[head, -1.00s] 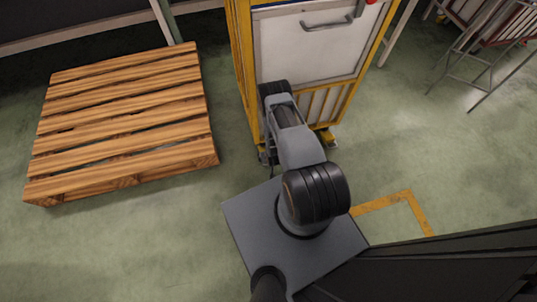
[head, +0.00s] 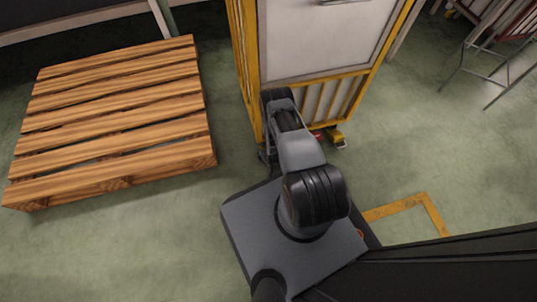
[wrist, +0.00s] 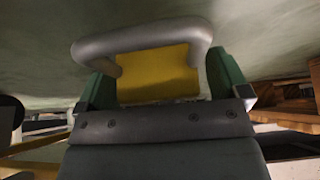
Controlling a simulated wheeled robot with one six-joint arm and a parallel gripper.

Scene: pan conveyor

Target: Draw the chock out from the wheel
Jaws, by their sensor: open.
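The chock (wrist: 158,78) shows in the wrist view as a yellow block with a thick grey loop handle (wrist: 145,38). My gripper (wrist: 163,72) is open, with one green-padded finger on each side of the yellow block. The handle's bar crosses beyond the fingertips, and I cannot tell whether either finger touches it. In the head view my arm reaches down to the lower left corner of the tall yellow-framed cart (head: 255,75). The chock and the wheel there are hidden or too small to make out.
A wooden pallet (head: 115,115) lies on the floor left of the cart. A yellow wheel fitting (head: 336,138) shows at the cart's lower right. A metal frame (head: 490,65) stands at the far right. Green floor is clear between pallet and cart.

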